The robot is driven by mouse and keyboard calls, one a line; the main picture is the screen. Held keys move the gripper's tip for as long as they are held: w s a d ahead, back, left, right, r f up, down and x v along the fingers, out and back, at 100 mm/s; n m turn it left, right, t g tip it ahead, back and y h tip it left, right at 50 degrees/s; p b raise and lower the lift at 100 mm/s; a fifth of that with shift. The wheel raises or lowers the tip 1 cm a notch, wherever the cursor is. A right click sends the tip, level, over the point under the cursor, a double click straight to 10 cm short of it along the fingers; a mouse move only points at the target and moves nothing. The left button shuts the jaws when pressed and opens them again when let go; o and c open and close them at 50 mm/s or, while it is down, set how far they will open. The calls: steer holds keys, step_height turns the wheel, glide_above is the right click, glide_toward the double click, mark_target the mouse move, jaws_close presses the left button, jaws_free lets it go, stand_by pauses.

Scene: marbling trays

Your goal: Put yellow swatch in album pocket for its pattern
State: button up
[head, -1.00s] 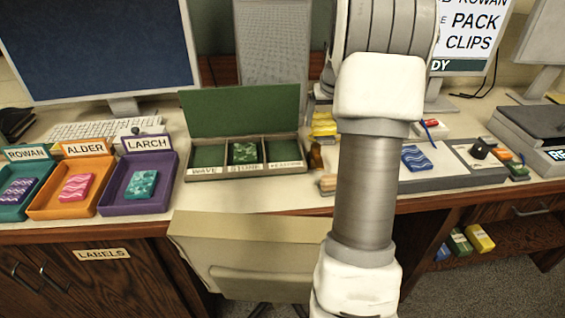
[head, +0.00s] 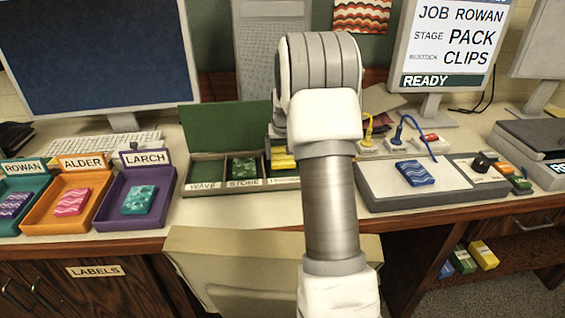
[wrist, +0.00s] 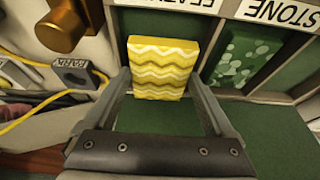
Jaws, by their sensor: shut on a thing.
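The yellow swatch (wrist: 160,68), with white and ochre zigzag bands, is between the fingers of my gripper (wrist: 160,82), which is shut on it. In the wrist view it is over or inside the pocket labelled FEATHER; I cannot tell whether it touches the floor. In the head view the yellow swatch (head: 283,160) shows at the album's right pocket, and my arm hides the gripper and part of that pocket. The green album (head: 225,118) stands open. Its WAVE pocket (head: 207,170) is empty. Its STONE pocket holds a green spotted swatch (head: 243,168).
Teal, orange (head: 40,222) and purple (head: 98,222) trays, each with a swatch, stand to the left. A blue wavy swatch (head: 414,173) lies on a grey board (head: 375,188) to the right. In the wrist view a brass knob (wrist: 62,28) and a yellow cable (wrist: 25,120) are beside the album.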

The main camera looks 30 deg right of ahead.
mark_target(283, 158)
steer(key=shift+f, duration=1.6)
steer(key=shift+f, duration=0.1)
steer(key=shift+f+b, duration=0.15)
steer(key=shift+b, duration=0.2)
steer(key=o, duration=1.2)
